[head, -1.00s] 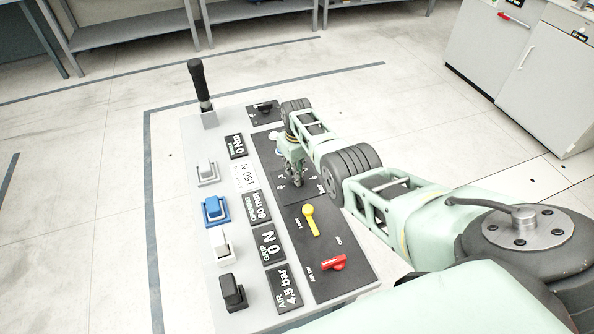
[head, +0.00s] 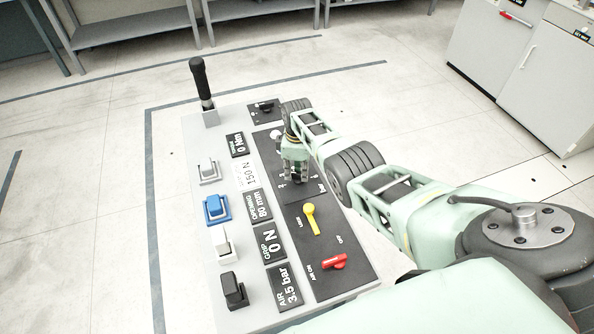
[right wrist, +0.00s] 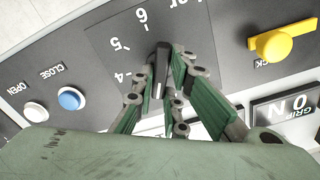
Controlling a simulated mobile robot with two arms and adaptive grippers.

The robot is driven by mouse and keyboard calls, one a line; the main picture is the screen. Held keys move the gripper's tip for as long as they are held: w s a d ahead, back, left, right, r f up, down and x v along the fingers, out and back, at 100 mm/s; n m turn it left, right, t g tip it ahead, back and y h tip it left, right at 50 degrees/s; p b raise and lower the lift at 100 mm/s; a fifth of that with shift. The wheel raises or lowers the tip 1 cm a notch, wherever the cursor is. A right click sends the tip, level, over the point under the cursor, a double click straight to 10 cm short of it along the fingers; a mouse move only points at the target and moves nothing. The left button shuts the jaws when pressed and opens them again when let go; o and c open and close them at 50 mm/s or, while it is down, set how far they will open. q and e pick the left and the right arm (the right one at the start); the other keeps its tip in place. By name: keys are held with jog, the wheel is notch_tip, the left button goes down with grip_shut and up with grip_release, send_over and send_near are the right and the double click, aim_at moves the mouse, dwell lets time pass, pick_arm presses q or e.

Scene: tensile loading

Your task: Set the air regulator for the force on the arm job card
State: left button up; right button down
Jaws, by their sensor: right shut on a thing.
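The control panel (head: 205,277) stands in front of me with black label plates. The air display (head: 284,287) reads 3.5 bar and the grip display (head: 268,243) reads 0 N. A white card or display (head: 247,175) reads 150 N. My right gripper (head: 297,177) is over the regulator dial on the dark plate. In the right wrist view, the gripper (right wrist: 163,88) is shut on the dark regulator knob (right wrist: 161,62), with scale numbers 4, 5 and 6 beside it. The fingers hide part of the knob and scale. My left gripper is not in view.
A yellow lever (head: 311,219) and a red valve handle (head: 334,262) sit on the panel below the dial. A black-handled lever (head: 201,80) rises at the far end. Blue, white, grey and black rockers line the left side. Open floor surrounds the panel.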

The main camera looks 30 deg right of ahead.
aim_at(297, 173)
jog(key=shift+n, duration=0.6)
jog(key=c, duration=1.8)
grip_release()
jog(key=shift+o, duration=0.2)
jog(key=shift+r, duration=0.1)
notch_tip(297, 173, up, 12)
jog(key=shift+s, duration=0.1)
